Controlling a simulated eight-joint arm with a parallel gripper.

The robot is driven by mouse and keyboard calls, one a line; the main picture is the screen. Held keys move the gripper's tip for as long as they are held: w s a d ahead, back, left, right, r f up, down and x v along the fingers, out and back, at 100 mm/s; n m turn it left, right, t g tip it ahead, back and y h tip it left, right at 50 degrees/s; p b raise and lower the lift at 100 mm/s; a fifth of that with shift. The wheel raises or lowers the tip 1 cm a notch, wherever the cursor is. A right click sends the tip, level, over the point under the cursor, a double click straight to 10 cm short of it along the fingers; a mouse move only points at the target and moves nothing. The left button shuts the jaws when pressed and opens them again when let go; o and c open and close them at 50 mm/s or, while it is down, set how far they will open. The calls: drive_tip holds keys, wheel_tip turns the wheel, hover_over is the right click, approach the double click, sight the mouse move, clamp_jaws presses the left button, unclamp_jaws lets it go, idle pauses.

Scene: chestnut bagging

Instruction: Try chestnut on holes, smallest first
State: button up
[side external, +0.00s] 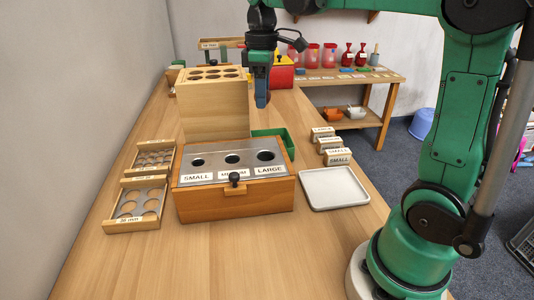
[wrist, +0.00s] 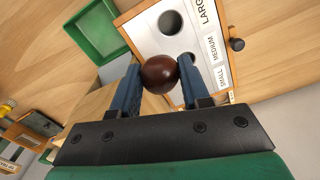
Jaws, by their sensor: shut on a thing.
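The sizing box (side external: 235,198) stands on the table, with a grey top plate holding three holes labelled SMALL, MEDIUM and LARGE. In the wrist view my gripper (wrist: 160,75) is shut on a dark brown chestnut (wrist: 159,73), held between the two blue fingers. The grey plate (wrist: 150,33) lies beyond the chestnut there; the large hole (wrist: 171,23) is clear and the medium hole (wrist: 187,58) is partly hidden. In the side view my gripper (side external: 262,98) hangs above and behind the box, beside the tall wooden block; the chestnut cannot be made out there.
A tall wooden block (side external: 214,110) with holes on top stands behind the box. A green tray (side external: 275,140) lies behind it at right. A white tray (side external: 333,188) and several labelled small boxes (side external: 338,157) are at right. Wooden trays (side external: 137,205) lie at left. The front table is clear.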

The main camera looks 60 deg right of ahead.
drive_tip(key=w+a+f+n, duration=0.35)
drive_tip(key=w+a, duration=0.45)
drive_tip(key=a, duration=0.3)
drive_tip(key=shift+w+f, duration=0.2)
drive_tip(key=shift+f, duration=2.6)
drive_tip(key=shift+f, duration=0.6)
drive_tip(key=o, duration=1.2)
drive_tip(key=shift+r, duration=0.1)
